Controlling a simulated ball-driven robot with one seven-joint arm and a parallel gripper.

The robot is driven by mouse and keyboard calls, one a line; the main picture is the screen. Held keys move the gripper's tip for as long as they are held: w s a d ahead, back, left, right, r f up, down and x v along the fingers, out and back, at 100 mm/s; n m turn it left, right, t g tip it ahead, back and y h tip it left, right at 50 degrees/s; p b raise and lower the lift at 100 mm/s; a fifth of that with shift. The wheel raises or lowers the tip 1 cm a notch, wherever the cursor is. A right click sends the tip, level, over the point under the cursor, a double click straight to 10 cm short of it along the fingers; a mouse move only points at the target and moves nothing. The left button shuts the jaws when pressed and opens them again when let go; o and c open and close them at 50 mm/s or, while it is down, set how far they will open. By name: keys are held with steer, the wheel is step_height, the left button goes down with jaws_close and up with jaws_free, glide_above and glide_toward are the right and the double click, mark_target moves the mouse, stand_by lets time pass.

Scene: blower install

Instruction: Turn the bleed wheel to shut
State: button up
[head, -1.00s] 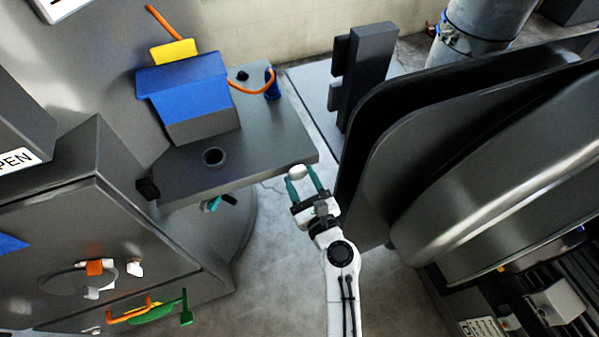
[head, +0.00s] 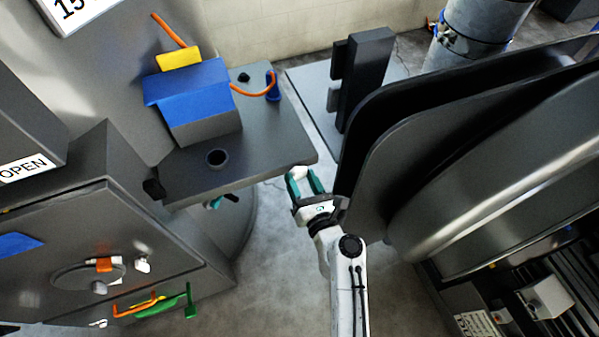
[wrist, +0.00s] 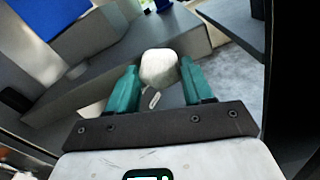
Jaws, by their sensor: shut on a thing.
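My gripper (head: 305,181) is at the centre of the head view, its two teal fingers shut on a pale, rounded white piece (head: 298,172). The white piece also shows between the fingertips in the wrist view (wrist: 158,67). It is held above the floor, just off the front corner of the grey ledge. On the dark cabinet front at the lower left is a round grey disc (head: 72,277) with an orange block and white knobs. I cannot tell whether this disc is the bleed wheel. My gripper is well to the right of it and not touching it.
The grey ledge (head: 270,150) carries a blue-topped box (head: 195,95) and has a round hole. An "OPEN" sign (head: 25,168) is at left. Green and orange handles (head: 150,302) stick out below the disc. Large dark curved housing (head: 450,150) stands close on the right.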

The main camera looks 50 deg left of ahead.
steer(key=shift+f, duration=0.1)
steer(key=m+p, duration=0.1)
steer(key=m, duration=0.1)
steer(key=shift+m, duration=0.4)
steer(key=shift+m+p, duration=0.5)
steer(key=shift+m, duration=0.5)
steer(key=shift+m+p, duration=0.7)
steer(key=shift+m, duration=1.3)
steer(key=shift+s+m, duration=0.1)
steer(key=shift+m, duration=0.2)
